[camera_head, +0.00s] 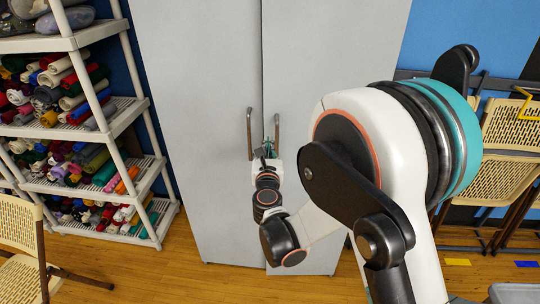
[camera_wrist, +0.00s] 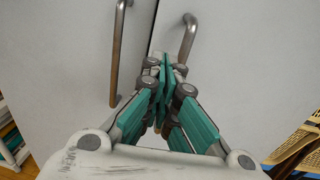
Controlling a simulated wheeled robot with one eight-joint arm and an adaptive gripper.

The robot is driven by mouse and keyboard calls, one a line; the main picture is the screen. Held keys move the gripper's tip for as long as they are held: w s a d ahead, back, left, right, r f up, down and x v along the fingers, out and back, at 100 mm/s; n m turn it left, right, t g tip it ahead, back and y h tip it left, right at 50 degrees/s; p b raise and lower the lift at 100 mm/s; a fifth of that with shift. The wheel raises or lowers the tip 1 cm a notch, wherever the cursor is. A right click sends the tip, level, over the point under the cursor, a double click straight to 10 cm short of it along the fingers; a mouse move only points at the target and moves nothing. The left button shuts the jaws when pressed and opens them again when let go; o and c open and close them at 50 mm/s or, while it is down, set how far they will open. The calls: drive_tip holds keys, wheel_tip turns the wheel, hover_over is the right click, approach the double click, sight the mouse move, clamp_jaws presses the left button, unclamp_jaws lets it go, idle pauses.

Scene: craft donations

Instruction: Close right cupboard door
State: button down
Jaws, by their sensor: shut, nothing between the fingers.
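The grey cupboard's right door (camera_head: 335,60) stands nearly flush with the left door (camera_head: 200,90). Its lower edge sits slightly forward of the left door's, so it looks a little ajar. The right door's bar handle (camera_wrist: 187,42) is upright, and it also shows in the head view (camera_head: 278,130). My gripper (camera_wrist: 166,66) is shut and empty, pointing at the door front near the seam, just left of the lower part of the right handle. In the head view my gripper (camera_head: 269,146) partly covers that handle's lower end. I cannot tell whether the fingertips touch the door.
The left door's handle (camera_head: 249,133) is close to my gripper's left. A white shelf rack (camera_head: 130,110) with rolled fabrics stands left of the cupboard. Folding chairs (camera_head: 500,140) lean at the right. Another chair (camera_head: 25,265) is at lower left. Wooden floor (camera_head: 230,285) before the cupboard is clear.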

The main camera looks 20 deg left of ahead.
sight(267, 128)
drive_tip(key=b+x, duration=0.1)
drive_tip(key=x, duration=0.6)
drive_tip(key=shift+w, duration=0.2)
drive_tip(key=shift+a, duration=0.1)
drive_tip(key=w, duration=0.1)
drive_tip(key=w+a+h, duration=0.1)
drive_tip(key=w, duration=0.1)
drive_tip(key=w+a+m+h, duration=0.1)
drive_tip(key=shift+w+f+t, duration=0.1)
drive_tip(key=shift+w+t, duration=0.15)
drive_tip(key=shift+t, duration=0.05)
drive_tip(key=shift+w+r, duration=0.1)
drive_tip(key=shift+r, duration=0.2)
drive_tip(key=shift+d, duration=0.15)
